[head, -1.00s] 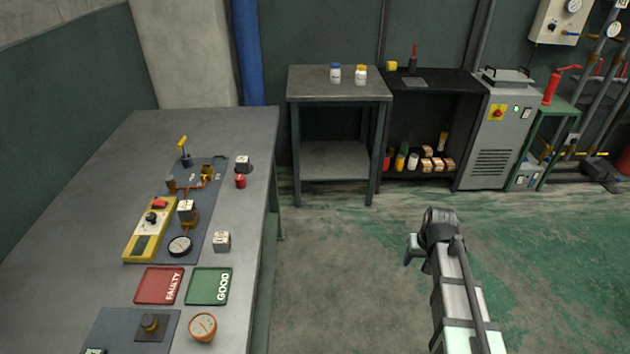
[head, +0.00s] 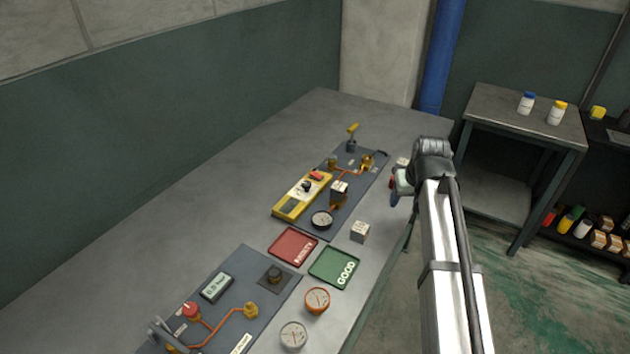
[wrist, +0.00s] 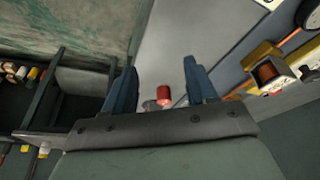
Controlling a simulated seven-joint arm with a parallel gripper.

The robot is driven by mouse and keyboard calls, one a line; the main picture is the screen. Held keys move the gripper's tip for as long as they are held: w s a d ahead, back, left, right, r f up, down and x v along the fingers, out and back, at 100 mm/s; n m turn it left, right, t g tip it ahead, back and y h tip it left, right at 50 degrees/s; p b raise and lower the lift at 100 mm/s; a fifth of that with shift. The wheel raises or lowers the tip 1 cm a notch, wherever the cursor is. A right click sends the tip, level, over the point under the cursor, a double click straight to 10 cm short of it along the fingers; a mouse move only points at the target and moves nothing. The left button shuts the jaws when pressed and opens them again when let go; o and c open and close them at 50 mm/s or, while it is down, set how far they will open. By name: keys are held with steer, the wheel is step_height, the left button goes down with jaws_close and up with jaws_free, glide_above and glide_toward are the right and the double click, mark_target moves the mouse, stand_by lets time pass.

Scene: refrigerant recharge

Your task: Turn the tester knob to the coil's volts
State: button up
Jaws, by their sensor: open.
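The yellow tester (head: 302,196) lies on a dark panel on the grey bench, with a small dark knob (head: 306,186) and a red part on its face. The knob's setting is too small to read. A white-topped block, which may be the coil (head: 339,189), sits on the panel just right of the tester. My gripper (head: 397,190) is at the bench's right edge, to the right of the tester and apart from it. In the wrist view my gripper (wrist: 163,88) is open, with a red cylinder (wrist: 163,93) showing beyond and between its fingers.
A dial gauge (head: 321,219) sits at the panel's near end. Red (head: 293,246) and green (head: 335,266) trays lie nearer, beside a white cube (head: 359,231). A yellow-handled valve (head: 351,138) stands at the far end. The bench left of the panel is clear.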

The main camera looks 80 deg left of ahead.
steer(key=s+a+r+n, duration=0.1)
steer(key=s+a+r, duration=0.25)
steer(key=s, duration=0.25)
steer(key=s+a+r+n, duration=0.1)
steer(key=s+a+r, duration=0.25)
steer(key=s, duration=0.25)
steer(key=n+g, duration=0.1)
steer(key=n, duration=0.1)
glide_toward(307, 184)
steer(key=shift+y, duration=0.5)
steer(key=x, duration=0.8)
steer(key=shift+d+f, duration=0.2)
steer(key=shift+d, duration=0.05)
steer(key=c, duration=1.1)
